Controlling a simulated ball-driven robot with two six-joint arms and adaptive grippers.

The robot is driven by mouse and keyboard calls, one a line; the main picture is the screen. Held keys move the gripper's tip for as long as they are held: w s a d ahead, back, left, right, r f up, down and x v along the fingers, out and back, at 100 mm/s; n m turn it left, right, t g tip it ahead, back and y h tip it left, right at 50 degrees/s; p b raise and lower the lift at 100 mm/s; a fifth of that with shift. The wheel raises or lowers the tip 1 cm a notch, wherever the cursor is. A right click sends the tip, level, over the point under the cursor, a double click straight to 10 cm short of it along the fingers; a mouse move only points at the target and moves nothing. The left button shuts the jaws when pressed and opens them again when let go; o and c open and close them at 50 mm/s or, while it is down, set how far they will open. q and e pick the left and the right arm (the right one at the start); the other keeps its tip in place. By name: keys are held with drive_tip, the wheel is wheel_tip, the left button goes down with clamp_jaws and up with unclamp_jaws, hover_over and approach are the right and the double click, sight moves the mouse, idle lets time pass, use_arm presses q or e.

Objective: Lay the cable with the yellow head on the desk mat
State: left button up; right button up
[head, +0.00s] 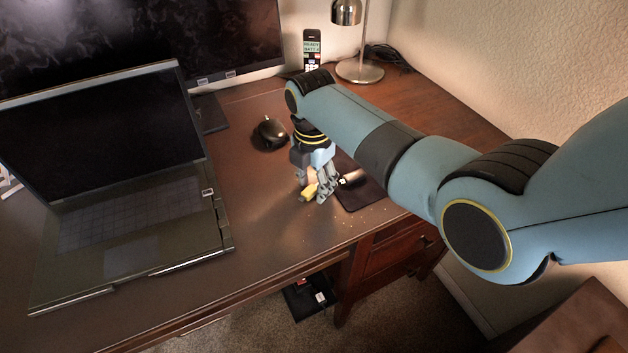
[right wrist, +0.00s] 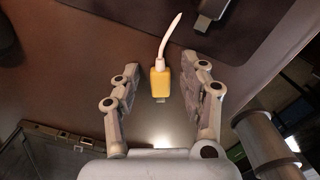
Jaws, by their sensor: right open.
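The cable's yellow head (head: 310,191) is on the bare brown desk, just left of the dark desk mat (head: 366,194). In the right wrist view the yellow head (right wrist: 160,83) has a metal plug end and a short white cord (right wrist: 169,42) that curves away. My right gripper (head: 318,184) is low over it, pointing down. In the right wrist view my right gripper (right wrist: 166,78) is open, with one finger on each side of the yellow head and gaps on both sides. My left gripper is out of view.
A small pale and dark object (head: 352,177) lies on the mat, close to my right gripper. The desk's front edge is near. Bare desk lies between laptop and gripper.

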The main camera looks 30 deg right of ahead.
sight(313, 187)
wheel_tip(313, 187, up, 12)
drive_tip(key=p, duration=0.2)
drive_tip(key=shift+a, duration=0.15)
drive_tip(key=shift+s, duration=0.1)
idle(0.5)
